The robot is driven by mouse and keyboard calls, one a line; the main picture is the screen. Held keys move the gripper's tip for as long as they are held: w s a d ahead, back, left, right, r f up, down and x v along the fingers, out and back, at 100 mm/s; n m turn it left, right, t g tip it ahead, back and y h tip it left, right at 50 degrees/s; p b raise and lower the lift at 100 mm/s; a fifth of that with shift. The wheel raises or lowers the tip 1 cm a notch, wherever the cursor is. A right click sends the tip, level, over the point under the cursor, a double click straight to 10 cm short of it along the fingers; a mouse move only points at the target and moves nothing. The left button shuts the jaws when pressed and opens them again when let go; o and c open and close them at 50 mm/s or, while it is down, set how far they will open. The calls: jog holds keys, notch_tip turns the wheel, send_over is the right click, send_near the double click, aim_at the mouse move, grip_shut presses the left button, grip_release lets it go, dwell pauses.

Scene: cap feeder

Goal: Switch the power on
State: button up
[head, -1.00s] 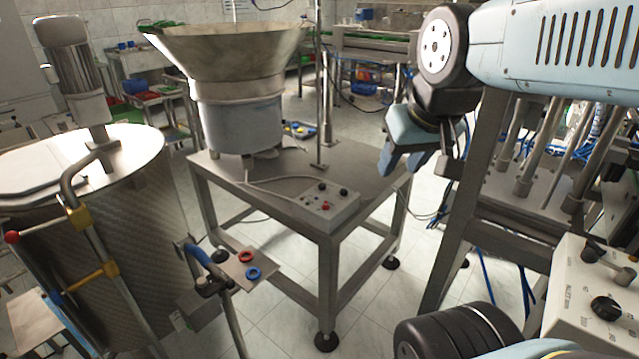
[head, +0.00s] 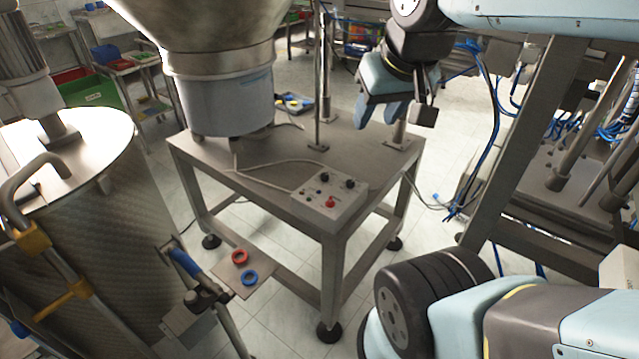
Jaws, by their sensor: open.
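A grey control box (head: 327,203) sits on the near corner of the steel table (head: 290,160). Its top carries a red knob (head: 330,202), a black knob (head: 350,183) and smaller controls too small to read. A cable runs from the box back toward the feeder bowl (head: 222,95). My gripper (head: 380,118) hangs above and behind the box, to its right, near the table's far right edge. Its pale blue fingers point down and it is apart from the box. Nothing shows between the fingers.
A steel drum (head: 90,200) with pipes stands at the left. A small plate (head: 243,273) with a red ring and a blue ring is in front of the table. A vertical rod (head: 320,75) rises from the table behind the box. A metal frame (head: 530,140) stands at the right.

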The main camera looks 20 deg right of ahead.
jog(key=shift+o, duration=0.8)
jog(key=shift+w, duration=0.1)
jog(key=shift+o, duration=0.2)
jog(key=shift+w, duration=0.3)
jog(key=n+g+h, duration=0.4)
jog(key=n+g, duration=0.3)
jog(key=n, duration=0.6)
send_over(326, 203)
jog(key=w+a, duration=0.2)
jog(key=a, duration=0.2)
notch_tip(326, 203, down, 23)
jog(key=x, duration=1.2)
jog(key=shift+s+f, duration=0.25)
